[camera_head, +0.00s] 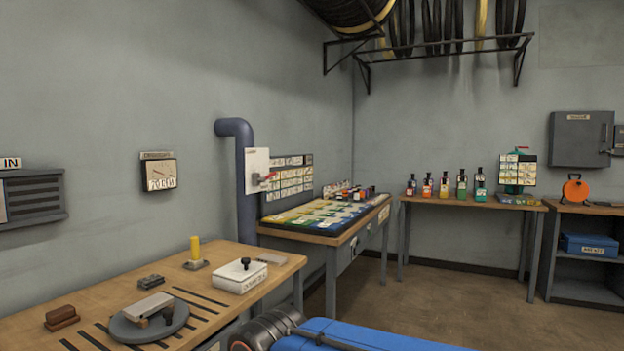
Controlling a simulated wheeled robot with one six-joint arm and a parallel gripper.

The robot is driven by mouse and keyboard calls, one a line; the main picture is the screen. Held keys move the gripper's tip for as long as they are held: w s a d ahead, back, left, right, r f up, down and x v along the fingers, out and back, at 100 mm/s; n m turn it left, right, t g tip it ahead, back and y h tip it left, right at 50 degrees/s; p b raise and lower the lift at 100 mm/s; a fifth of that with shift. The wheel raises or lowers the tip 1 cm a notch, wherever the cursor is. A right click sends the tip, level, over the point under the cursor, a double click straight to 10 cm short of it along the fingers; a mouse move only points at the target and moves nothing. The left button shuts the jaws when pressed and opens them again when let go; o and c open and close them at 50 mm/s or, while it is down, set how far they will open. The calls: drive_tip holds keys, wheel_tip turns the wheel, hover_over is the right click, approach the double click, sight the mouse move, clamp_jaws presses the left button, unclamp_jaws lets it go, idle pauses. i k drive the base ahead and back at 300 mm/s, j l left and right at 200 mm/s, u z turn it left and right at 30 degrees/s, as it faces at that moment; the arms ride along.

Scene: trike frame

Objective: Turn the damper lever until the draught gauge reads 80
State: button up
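A small wall gauge (158,171) with a pale face and a label plate above it hangs on the left wall. I take it as the draught gauge; its label and reading are too small to read for certain. A red lever (266,178) sticks out from a white panel (256,168) in front of the blue-grey pipe on the same wall, right of the gauge. I take it as the damper lever; its exact angle is hard to tell.
A wooden workbench (90,310) with a grey round turntable, a white box and a yellow cylinder stands below the gauge. A second table (300,228) with a colourful board stands right of the pipe (243,200). Bottles stand on the back table. Floor (440,300) shows clear at right.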

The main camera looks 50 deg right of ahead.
sight(263, 179)
drive_tip(key=z, duration=1.1)
